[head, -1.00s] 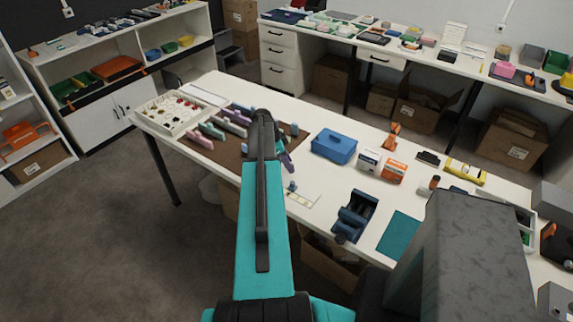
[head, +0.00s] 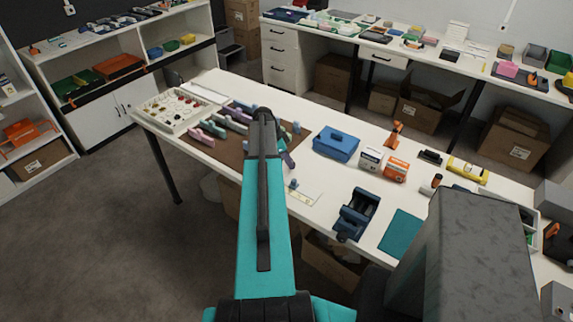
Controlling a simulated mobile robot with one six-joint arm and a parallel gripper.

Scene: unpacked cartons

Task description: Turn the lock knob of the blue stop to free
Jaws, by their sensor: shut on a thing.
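My teal forearm and dark wrist reach forward over the white table and cover the middle of a brown mat (head: 228,153). The end of my arm hides my gripper, so its fingers and anything between them cannot be seen. Several small coloured stops lie on the mat left of the arm, among them a pink one (head: 201,136) and a green one (head: 213,126). A purple piece (head: 287,159) shows just right of the wrist. A small blue piece (head: 293,184) stands by a pale ruler-like strip (head: 301,197). I cannot tell which piece is the blue stop, and no lock knob can be made out.
A white tray of small parts (head: 160,121) stands at the table's left end. Shelves stand behind.

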